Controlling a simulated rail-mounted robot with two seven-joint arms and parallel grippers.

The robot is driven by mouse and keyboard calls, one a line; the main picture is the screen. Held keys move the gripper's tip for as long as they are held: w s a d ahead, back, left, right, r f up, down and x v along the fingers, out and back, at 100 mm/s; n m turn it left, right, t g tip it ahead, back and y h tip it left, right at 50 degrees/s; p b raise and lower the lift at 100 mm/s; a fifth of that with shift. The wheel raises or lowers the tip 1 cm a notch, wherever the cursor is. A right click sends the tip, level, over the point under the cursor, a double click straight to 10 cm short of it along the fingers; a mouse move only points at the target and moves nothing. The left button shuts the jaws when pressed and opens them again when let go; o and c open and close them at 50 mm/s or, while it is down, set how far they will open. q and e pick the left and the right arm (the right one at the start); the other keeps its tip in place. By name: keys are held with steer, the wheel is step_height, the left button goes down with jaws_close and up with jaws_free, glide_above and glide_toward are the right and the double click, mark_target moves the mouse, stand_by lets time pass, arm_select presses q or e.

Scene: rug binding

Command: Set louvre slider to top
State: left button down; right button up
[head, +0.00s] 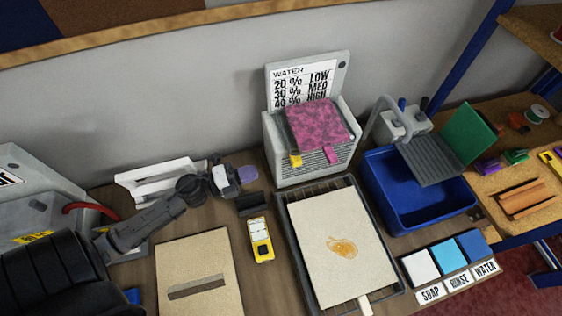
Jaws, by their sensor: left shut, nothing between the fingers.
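A grey box with a louvred front (310,167) stands at the back middle, against the wall. A pink mottled cloth (318,122) lies over its top and upper front. A yellow tab (295,160) shows at the left of the louvres and a pink tab (330,156) hangs near the middle. I cannot tell for sure which part is the slider. My left gripper (246,174) is shut and empty, to the left of the box and apart from it. My right gripper is not in view.
A sign board (305,82) stands behind the box. In front are a dark tray (294,238) with a stained cream sheet (340,240) and a yellow meter (261,240). A blue basin (385,200) with a tap stands right. A small dark block (250,204) lies below my gripper.

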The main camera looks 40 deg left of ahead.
mark_target(292, 163)
arm_select(q)
steer(key=shift+a+f+m+g+h, duration=0.1)
steer(key=shift+f+m+g+h, duration=0.2)
steer(key=shift+m+h, duration=0.15)
steer(key=p+x, duration=0.2)
steer(key=x, duration=0.7)
steer(key=shift+w, duration=0.3)
steer(key=shift+w+d, duration=0.1)
steer(key=shift+d, duration=0.15)
steer(key=shift+w, duration=0.1)
